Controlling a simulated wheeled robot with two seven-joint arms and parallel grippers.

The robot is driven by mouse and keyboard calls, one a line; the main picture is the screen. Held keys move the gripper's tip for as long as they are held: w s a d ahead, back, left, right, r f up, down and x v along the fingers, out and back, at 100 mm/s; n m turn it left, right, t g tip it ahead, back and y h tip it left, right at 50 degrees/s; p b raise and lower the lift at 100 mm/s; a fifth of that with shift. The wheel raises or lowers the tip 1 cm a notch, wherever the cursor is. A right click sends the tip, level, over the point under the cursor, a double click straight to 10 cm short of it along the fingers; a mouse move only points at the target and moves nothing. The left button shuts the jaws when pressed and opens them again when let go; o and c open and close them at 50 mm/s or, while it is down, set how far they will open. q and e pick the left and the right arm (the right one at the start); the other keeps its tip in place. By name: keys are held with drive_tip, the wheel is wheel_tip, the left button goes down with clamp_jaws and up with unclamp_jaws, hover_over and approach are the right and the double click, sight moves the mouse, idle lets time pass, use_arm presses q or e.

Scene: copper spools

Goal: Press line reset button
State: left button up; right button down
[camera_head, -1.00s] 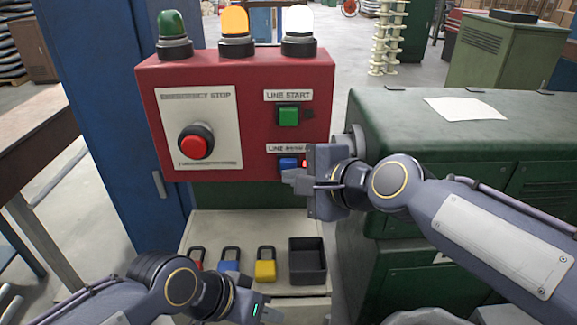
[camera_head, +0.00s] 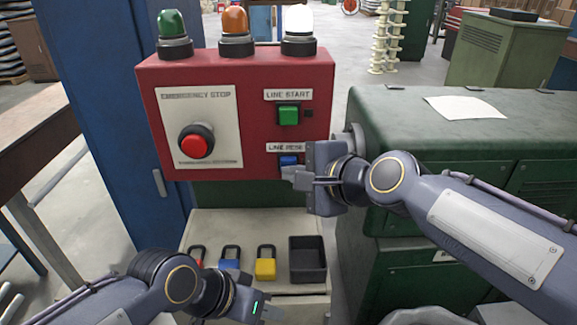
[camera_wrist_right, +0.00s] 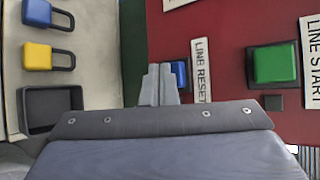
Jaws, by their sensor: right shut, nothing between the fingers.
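The blue line reset button (camera_head: 289,161) sits low on the right of the red control panel (camera_head: 255,85), under its white label (camera_head: 284,147). My right gripper (camera_head: 288,174) is shut and empty, with its tips at the lower edge of the button. In the right wrist view the shut fingertips (camera_wrist_right: 160,70) are beside the blue button (camera_wrist_right: 179,73) and partly cover it. I cannot tell whether they touch it. My left gripper (camera_head: 268,311) is low at the front, near the shelf; its fingertips are too small to read.
The green start button (camera_head: 288,115) is above, and the red emergency stop (camera_head: 196,141) is to the left. Padlocks, such as the yellow one (camera_head: 265,268), and a black tray (camera_head: 307,265) are on the shelf below. A green cabinet (camera_head: 450,120) stands at the right.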

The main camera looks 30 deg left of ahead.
idle(0.5)
drive_tip(key=shift+s+d, duration=0.4)
drive_tip(key=shift+s, duration=0.25)
drive_tip(key=s+d, duration=0.1)
drive_tip(key=s, duration=0.2)
drive_tip(key=s+d, duration=0.1)
drive_tip(key=shift+s+d, duration=0.15)
drive_tip(key=shift+d, duration=0.2)
idle(0.7)
